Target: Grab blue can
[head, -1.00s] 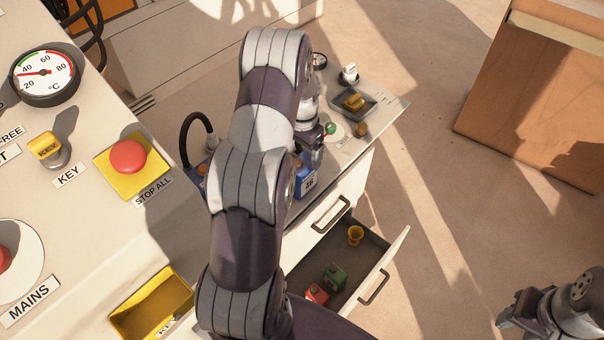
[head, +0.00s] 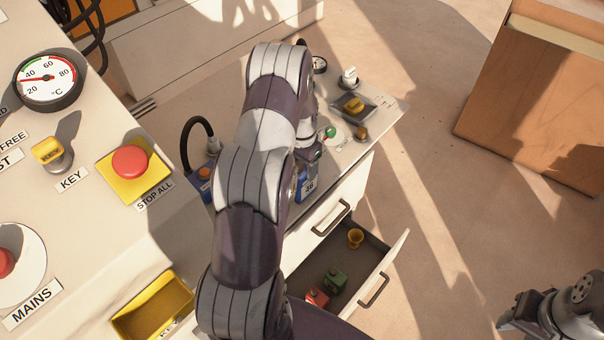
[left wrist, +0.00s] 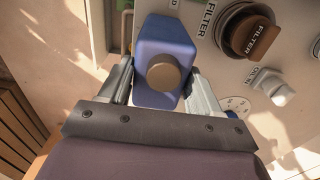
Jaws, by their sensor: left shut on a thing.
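The blue can (head: 306,190) is a boxy blue container with a white number label, seen in the head view beside the front edge of the cabinet top. My left gripper (head: 309,162) reaches over it from above, partly hidden by my arm. In the left wrist view the blue can (left wrist: 163,48) with its round brown cap sits between the two fingers of my left gripper (left wrist: 162,85), which is shut on it. I cannot tell whether the can touches the cabinet top. My right gripper (head: 512,318) is at the lower right, away from the can; its jaws are unclear.
Below the can an open drawer (head: 372,248) holds a green can (head: 335,281), a red can (head: 317,298) and a yellow cup (head: 355,238). A grey tray (head: 368,108) stands farther back. The control panel with a red STOP ALL button (head: 130,161) is at left.

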